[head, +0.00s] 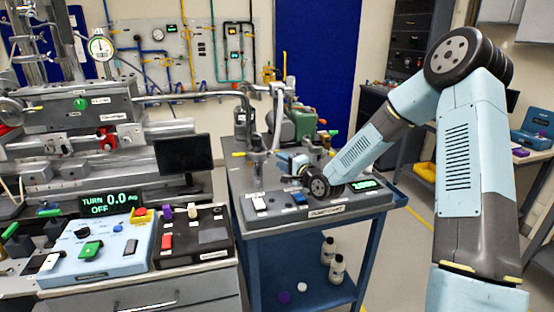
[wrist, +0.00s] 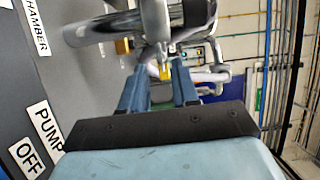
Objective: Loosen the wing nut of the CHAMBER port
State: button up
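The CHAMBER label (wrist: 40,28) is at the upper left of the wrist view, on the grey cart top. Near it are metal port fittings (wrist: 100,28). A small yellow tab (wrist: 165,72), perhaps a wing of the wing nut, shows beyond and between my fingers. My gripper (wrist: 162,82) has its two blue fingers apart, with a gap between them; I cannot tell whether the tab is between the tips or behind them. In the head view, my gripper (head: 285,163) is low over the cart, just right of an upright metal pipe fitting (head: 258,165) with a yellow tab (head: 238,154).
The cart (head: 262,222) carries a switch panel with a green display (head: 367,184) and a green pump (head: 305,122). PUMP (wrist: 46,125) and OFF (wrist: 27,154) labels are close to my wrist. Bottles (head: 337,270) stand on the lower shelf. A control bench (head: 150,290) is at left.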

aim_at(271, 155)
jog(key=shift+x, duration=1.7)
jog(key=shift+c, duration=0.2)
grip_shut()
